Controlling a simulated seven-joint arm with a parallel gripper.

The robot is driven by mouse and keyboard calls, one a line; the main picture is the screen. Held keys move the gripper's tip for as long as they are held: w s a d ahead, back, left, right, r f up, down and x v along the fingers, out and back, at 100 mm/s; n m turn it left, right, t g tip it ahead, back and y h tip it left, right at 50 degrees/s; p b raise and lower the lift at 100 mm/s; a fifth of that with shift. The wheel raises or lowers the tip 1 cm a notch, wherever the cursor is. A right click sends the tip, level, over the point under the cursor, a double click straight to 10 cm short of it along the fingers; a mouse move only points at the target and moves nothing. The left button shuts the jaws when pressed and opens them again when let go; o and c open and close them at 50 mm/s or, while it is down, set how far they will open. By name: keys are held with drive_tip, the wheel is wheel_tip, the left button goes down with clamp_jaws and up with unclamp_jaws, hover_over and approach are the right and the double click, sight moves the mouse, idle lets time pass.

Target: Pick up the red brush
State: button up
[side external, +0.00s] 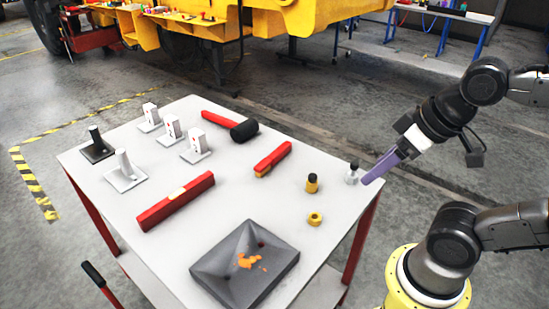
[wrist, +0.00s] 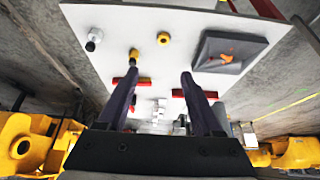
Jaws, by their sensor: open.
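The red brush (side external: 274,157), with yellowish bristles beneath, lies on the white table right of the middle, beside the hammer head. In the wrist view, a red piece that looks like the brush (wrist: 116,80) shows at the left finger, which partly hides it. My gripper (side external: 367,181) has purple fingers and hangs at the table's right edge, near the small silver-grey part and well apart from the brush. In the wrist view my gripper (wrist: 159,77) is open, with nothing held between its fingers.
The white table (side external: 226,207) also holds a black-headed hammer (side external: 243,131), a long red level-like bar (side external: 176,201), a dark grey casting (side external: 243,279), a yellow-and-black part (side external: 312,183), a yellow nut (side external: 314,218), a silver-grey part (side external: 352,173) and several white upright pieces (side external: 172,128).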

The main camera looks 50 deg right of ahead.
drive_tip(key=w+r+m, duration=0.9)
drive_tip(key=w+m, duration=0.1)
drive_tip(key=m+g, duration=0.6)
drive_tip(key=m, duration=0.1)
hover_over(266, 161)
wheel_tip(266, 161, down, 22)
drive_tip(key=shift+s+a+r, duration=0.1)
drive_tip(key=shift+w+f, duration=0.2)
drive_tip(key=shift+f, duration=2.7)
